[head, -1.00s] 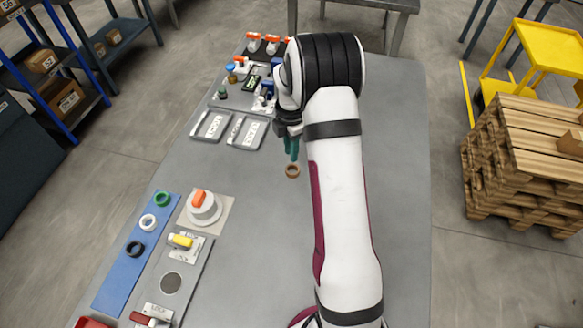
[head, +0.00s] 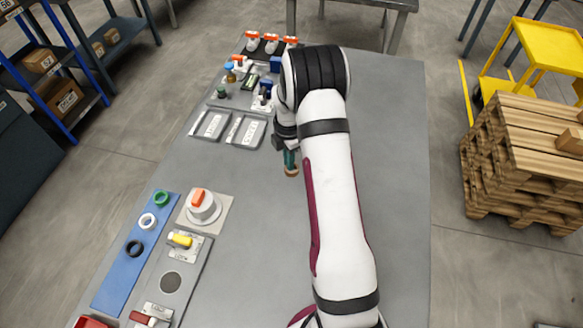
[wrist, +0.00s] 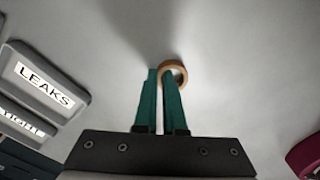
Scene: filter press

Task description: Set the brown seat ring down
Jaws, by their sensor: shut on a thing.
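The brown seat ring (wrist: 173,68) is at the tips of my gripper (wrist: 162,82) in the wrist view. The green fingers are close together, shut on the ring's near wall, and the ring extends beyond and to the right of them. In the head view the ring (head: 291,173) shows small just below my gripper (head: 290,160), over the bare middle of the grey table (head: 260,220). I cannot tell whether the ring touches the table.
Two grey trays lie left of my gripper; one is labelled LEAKS (wrist: 45,75). A blue strip (head: 130,255) holds green, white and black rings at the lower left. Valve fixtures stand beside it and more items stand at the far end. The table around the ring is clear.

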